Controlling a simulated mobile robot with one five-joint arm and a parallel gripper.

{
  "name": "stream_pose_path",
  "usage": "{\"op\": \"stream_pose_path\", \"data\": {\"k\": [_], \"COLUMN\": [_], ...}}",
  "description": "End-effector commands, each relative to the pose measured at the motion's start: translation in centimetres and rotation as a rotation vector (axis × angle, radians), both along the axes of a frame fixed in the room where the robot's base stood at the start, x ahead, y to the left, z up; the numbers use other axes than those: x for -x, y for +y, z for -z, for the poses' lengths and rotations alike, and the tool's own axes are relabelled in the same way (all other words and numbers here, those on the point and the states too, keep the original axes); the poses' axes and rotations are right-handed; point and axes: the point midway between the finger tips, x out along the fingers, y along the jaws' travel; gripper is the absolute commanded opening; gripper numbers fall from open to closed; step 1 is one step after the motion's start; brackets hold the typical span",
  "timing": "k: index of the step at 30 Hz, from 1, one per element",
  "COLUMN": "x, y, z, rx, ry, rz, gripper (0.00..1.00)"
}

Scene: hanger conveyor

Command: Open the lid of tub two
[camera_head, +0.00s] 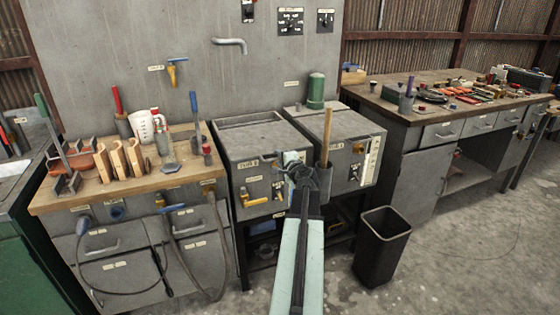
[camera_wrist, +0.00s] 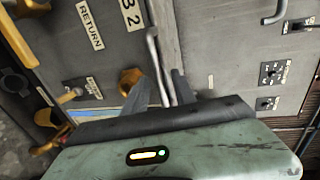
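Tub two (camera_head: 245,185) is the left of two grey metal boxes at the centre; its label, ending in "B 2" (camera_wrist: 133,14), shows in the wrist view. Its flat grey lid (camera_head: 262,140) lies closed on top. In the wrist view the lid (camera_wrist: 215,60) fills the middle right, and a thin grey bar handle (camera_wrist: 156,58) runs along its front edge. My gripper (camera_head: 293,160) is at the tub's front right edge. In the wrist view its two fingers (camera_wrist: 160,88) stand apart, with the bar seen between them; contact cannot be told.
The second box (camera_head: 352,135) stands close on the right, with a wooden-handled tool (camera_head: 327,135) at its front. A green canister (camera_head: 316,90) stands behind. A black bin (camera_head: 382,250) is on the floor. A wooden-topped bench (camera_head: 85,200) with tools is left. Yellow valves (camera_head: 250,197) stick out of tub two's front.

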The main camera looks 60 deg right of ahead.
Motion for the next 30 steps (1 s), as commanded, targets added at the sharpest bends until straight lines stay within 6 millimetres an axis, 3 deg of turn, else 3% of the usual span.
{"op": "stream_pose_path", "data": {"k": [6, 9, 10, 30], "x": [-0.12, -0.12, -0.12, -0.19], "y": [-0.01, 0.0, 0.01, 0.11], "z": [-0.01, 0.0, 0.0, 0.04], "rx": [0.0, 0.0, 0.0, 0.0], "ry": [0.0, 0.0, 0.0, 0.001], "rz": [0.0, -0.001, -0.001, -0.003], "gripper": [0.32, 0.04, 0.0, 0.0]}}
